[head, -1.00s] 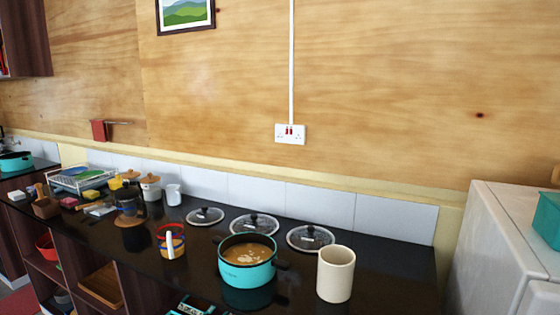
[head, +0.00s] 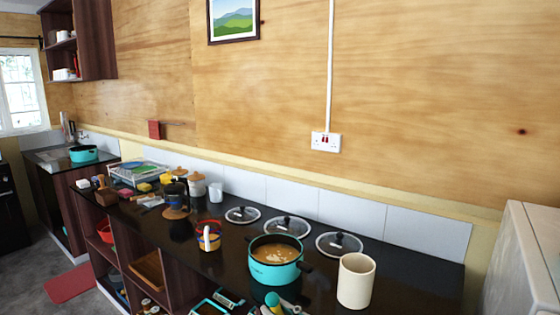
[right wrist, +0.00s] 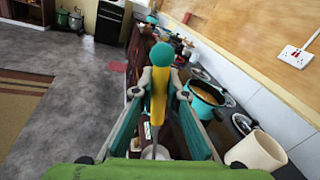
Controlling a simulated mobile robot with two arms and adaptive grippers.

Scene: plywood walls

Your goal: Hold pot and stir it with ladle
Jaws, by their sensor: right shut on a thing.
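The teal pot (head: 276,272) stands on the black counter with brown soup in it and dark side handles. It also shows in the right wrist view (right wrist: 206,106). The ladle (right wrist: 158,98) has a yellow handle with a round teal end. My right gripper (right wrist: 158,88) is shut on that handle, with the round end above its fingertips. In the head view, the ladle's teal end (head: 272,299) shows at the bottom edge, in front of the pot and apart from it. The ladle's bowl is not clear.
A cream cup (head: 356,281) stands right of the pot. Several glass lids (head: 288,227) lie behind it. A colourful mug (head: 209,236), a coffee maker and a dish rack (head: 135,172) stand to the left. Open floor lies left of the counter.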

